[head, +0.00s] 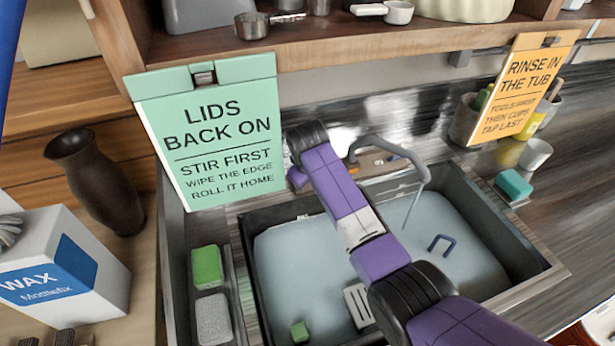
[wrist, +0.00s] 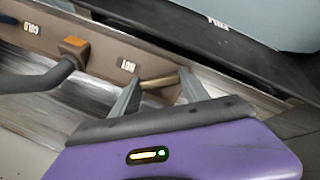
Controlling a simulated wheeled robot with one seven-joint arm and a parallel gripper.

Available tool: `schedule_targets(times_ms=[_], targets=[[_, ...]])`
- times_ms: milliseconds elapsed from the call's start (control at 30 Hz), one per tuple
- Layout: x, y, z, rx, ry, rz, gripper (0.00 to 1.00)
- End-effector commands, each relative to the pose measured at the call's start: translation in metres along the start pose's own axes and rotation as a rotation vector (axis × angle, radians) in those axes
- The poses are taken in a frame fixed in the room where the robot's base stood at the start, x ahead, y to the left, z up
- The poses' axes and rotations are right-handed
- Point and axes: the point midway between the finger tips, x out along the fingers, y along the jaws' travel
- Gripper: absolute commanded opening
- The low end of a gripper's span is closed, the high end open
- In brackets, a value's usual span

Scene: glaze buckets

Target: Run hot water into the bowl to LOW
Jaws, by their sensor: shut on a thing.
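In the wrist view my gripper (wrist: 158,86) is shut on a short brass handle (wrist: 160,80) beside the HOT label (wrist: 128,66). The COLD label (wrist: 32,28) is farther left, past the grey spout pipe (wrist: 55,75). In the head view the curved grey spout (head: 400,150) reaches over the dark-walled sink bowl (head: 262,218), which has a pale blue inside. A thin line runs down below the spout tip; I cannot tell surely if it is water. My arm hides part of the bowl, and my fingers do not show there. A dark wall bears a partly legible label (wrist: 217,22); no LOW mark is readable.
A green block (head: 300,332), a white slotted piece (head: 360,305) and a blue U-shaped piece (head: 441,245) are in the bowl. Sponges (head: 207,267) lie to its left. A green sign (head: 212,135) hangs close to my wrist, and an orange sign (head: 523,88) hangs right.

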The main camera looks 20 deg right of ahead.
Motion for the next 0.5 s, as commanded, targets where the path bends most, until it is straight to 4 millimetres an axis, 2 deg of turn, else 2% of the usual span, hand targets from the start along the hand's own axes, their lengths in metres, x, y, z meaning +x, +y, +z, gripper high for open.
schedule_targets(times_ms=[400,433,500], targets=[[-0.0006,-0.0001,-0.0013,-0.008,0.003,0.002,0.12],[-0.0006,-0.0002,-0.0013,-0.008,0.003,0.002,0.59],[-0.0006,-0.0001,-0.0012,-0.008,0.003,0.002,0.72]])
